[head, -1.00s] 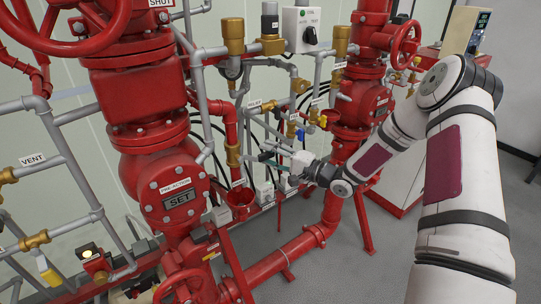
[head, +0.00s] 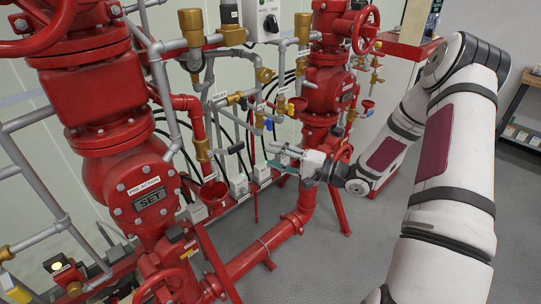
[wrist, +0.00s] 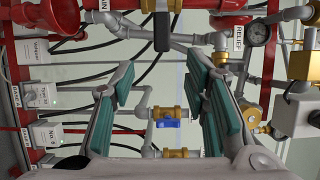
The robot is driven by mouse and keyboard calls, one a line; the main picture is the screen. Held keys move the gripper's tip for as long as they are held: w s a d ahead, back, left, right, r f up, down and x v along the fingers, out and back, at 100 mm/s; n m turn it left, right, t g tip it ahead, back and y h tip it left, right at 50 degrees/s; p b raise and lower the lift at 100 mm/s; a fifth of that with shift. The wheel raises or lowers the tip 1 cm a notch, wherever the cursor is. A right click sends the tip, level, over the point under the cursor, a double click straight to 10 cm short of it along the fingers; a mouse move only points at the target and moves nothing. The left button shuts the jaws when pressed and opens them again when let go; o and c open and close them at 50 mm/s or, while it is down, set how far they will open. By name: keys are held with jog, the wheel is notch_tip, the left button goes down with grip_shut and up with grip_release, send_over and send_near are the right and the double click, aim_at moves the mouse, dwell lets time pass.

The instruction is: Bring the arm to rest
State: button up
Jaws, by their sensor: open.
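My gripper (head: 277,158) is open and empty, with its teal-padded fingers pointing left in the head view, in front of the piping between the two red valve columns. In the wrist view its two fingers (wrist: 160,85) stand wide apart. A brass valve with a blue handle (wrist: 168,123) shows in the gap between them, seemingly beyond the fingers and not held. My white arm reaches in from the right of the head view, bent at the elbow.
A red valve column with a SET plate (head: 150,198) stands at left, another red column (head: 322,90) behind my gripper. A red pipe (head: 250,255) runs low between them. A pressure gauge (wrist: 258,33) is at upper right in the wrist view. Grey floor (head: 330,270) is open in front; a shelf (head: 522,115) stands at right.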

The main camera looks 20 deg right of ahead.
dwell(0.4)
jog(key=w+d+r+n+g+h, duration=0.2)
jog(key=w+r+n+h, duration=0.25)
jog(key=r+h, duration=0.3)
jog(key=s+r+n+g+h, duration=0.2)
jog(key=s+r+h, duration=0.4)
jog(key=s+r, duration=0.3)
jog(key=s+a+r+n+g, duration=0.1)
jog(key=s+a, duration=0.3)
jog(key=s, duration=0.4)
jog(key=s+a+r+n+g+y, duration=0.1)
jog(key=s+a, duration=0.3)
jog(key=s, duration=0.4)
jog(key=s+a+r+n+g+y, duration=0.1)
jog(key=s+a, duration=0.3)
jog(key=s, duration=0.5)
jog(key=shift+a+r+g, duration=0.15)
jog(key=shift+r+g, duration=0.45)
jog(key=shift+r, duration=0.3)
jog(key=shift+n, duration=0.25)
